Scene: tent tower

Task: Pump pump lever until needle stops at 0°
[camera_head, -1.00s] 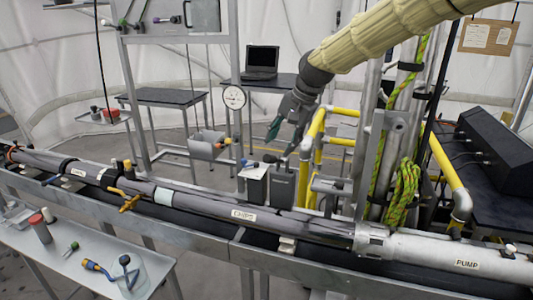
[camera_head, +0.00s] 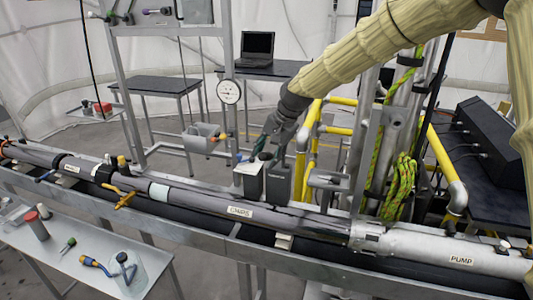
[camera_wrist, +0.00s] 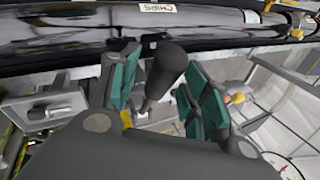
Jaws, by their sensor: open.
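The pump lever has a dark rounded handle on a grey stem; in the wrist view its handle (camera_wrist: 167,66) stands between my two green-padded fingers, with gaps visible on both sides. My gripper (camera_wrist: 158,85) is open around it. In the head view my gripper (camera_head: 268,150) points down over two boxes beside the rail, and the fingers partly hide the lever there. A round white dial gauge (camera_head: 229,91) hangs on the grey post to the left. Its needle is too small to read.
A long pipe labelled CHIPS (camera_head: 240,211) and PUMP (camera_head: 461,260) runs along the front rail. Yellow pipes (camera_head: 335,131) and a green-yellow rope (camera_head: 401,188) stand close to the right of my gripper. A side table (camera_head: 85,275) with small tools is at front left.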

